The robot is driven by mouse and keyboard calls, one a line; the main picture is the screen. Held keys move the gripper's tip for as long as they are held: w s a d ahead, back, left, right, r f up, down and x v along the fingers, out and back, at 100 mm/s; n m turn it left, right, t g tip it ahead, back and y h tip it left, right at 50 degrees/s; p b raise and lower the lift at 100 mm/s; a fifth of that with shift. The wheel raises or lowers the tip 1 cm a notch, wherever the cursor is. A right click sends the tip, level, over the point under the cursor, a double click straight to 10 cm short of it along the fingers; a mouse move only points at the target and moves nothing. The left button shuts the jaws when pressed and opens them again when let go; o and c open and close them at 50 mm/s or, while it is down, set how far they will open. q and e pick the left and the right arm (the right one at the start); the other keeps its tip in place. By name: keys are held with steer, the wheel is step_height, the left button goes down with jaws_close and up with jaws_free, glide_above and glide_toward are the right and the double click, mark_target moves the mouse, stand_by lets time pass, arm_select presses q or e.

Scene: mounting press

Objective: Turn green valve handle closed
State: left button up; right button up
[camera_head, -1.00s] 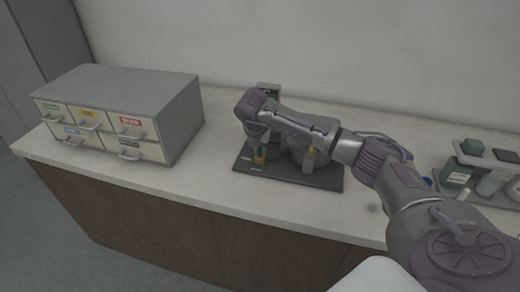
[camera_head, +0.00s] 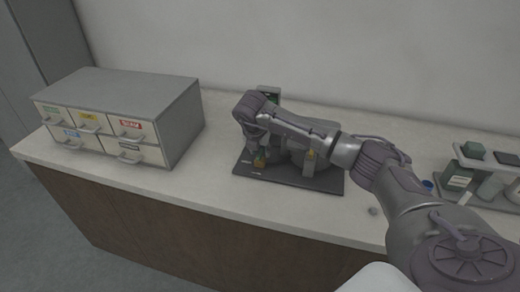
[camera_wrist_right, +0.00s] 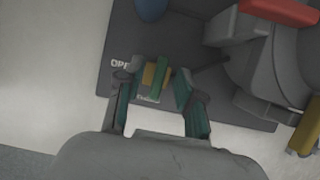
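The green valve handle (camera_wrist_right: 160,79) shows in the right wrist view as a short green bar beside a yellow-brown valve body (camera_wrist_right: 149,75). My right gripper (camera_wrist_right: 152,82) is open, its fingertips on either side of the handle and valve body, with visible gaps. In the head view the right gripper (camera_head: 258,158) points down at the front left of the dark press base (camera_head: 327,181), and my arm hides much of the press. Part of the label "OPEN" shows left of the gripper, and a second label lies below the handle. My left gripper is not in view.
A grey drawer cabinet (camera_head: 150,92) stands left on the counter (camera_head: 215,180). A rack of bottles (camera_head: 460,178) stands at the right. The wrist view shows a blue knob (camera_wrist_right: 151,8), a red part (camera_wrist_right: 280,11) and another yellow part (camera_wrist_right: 304,136). Counter left of the base is clear.

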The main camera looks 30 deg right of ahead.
steer(key=v, duration=1.2)
